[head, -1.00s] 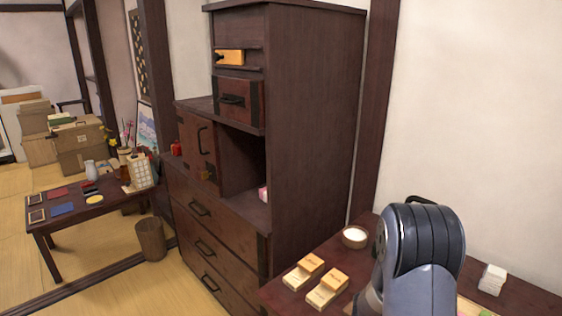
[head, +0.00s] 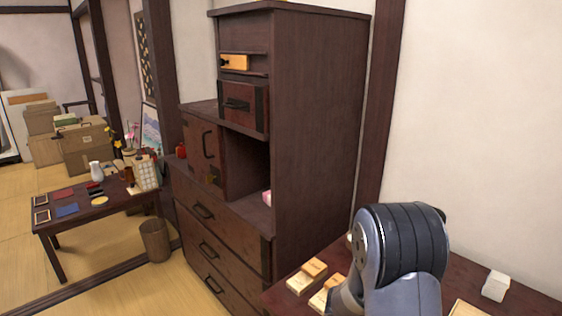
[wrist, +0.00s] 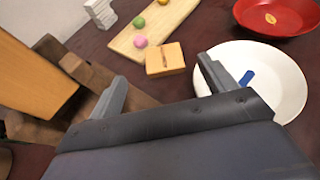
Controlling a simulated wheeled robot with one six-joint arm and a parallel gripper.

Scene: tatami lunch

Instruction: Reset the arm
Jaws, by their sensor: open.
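My gripper (wrist: 160,92) shows in the wrist view with its two grey fingers spread apart and nothing between them. It is above a dark table. Just beyond the fingertips a small light-wood block (wrist: 166,60) with a slot lies on the table. My arm link (head: 402,245) stands at the lower right of the head view. The gripper itself is out of the head view.
The wrist view shows a white plate (wrist: 286,100) with a blue piece, a red bowl (wrist: 290,26), and a board (wrist: 128,46) with coloured balls. A tall dark cabinet (head: 315,150) and a low table (head: 75,222) stand left in the head view.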

